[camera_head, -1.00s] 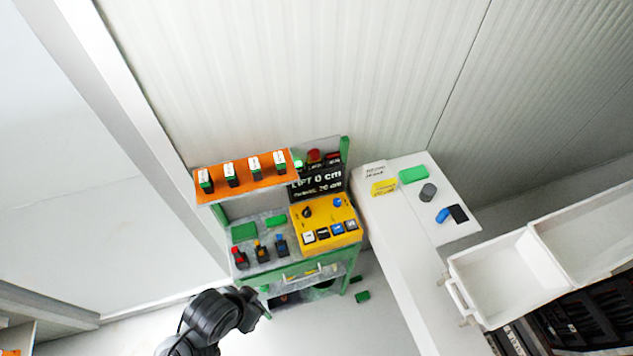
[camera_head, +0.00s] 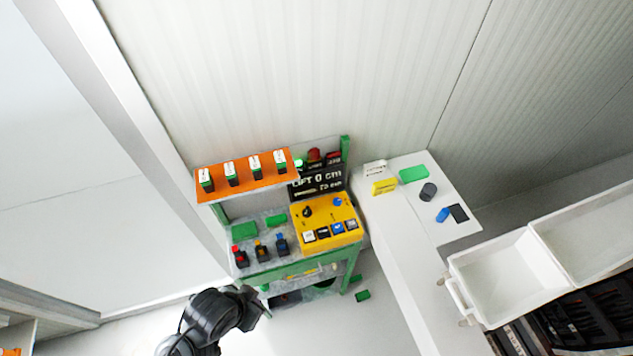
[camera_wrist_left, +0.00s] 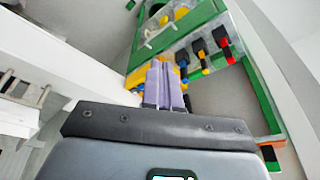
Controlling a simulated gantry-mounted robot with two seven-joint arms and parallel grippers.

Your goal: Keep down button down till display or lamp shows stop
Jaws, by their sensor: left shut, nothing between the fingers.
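The yellow control box (camera_head: 347,212) stands on the right of the green workbench, with a row of small white and blue buttons (camera_head: 323,233) along its front; their labels are too small to read. Behind it a black display (camera_head: 317,182) reads "LIFT 0 cm", with a blurred second line. A green lamp (camera_head: 299,163) glows above the display, beside a red lamp or button (camera_head: 314,155). My left gripper (camera_wrist_left: 165,84) is shut and empty. In the wrist view its fingers overlap the yellow box (camera_wrist_left: 136,76); contact cannot be told. In the head view, my left arm ends below the bench front.
Several coloured-knob switches (camera_head: 263,252) stand on the bench's left front. A white table (camera_head: 410,215) with small blocks and white bins (camera_head: 507,275) are to the right. Floor in front is mostly clear.

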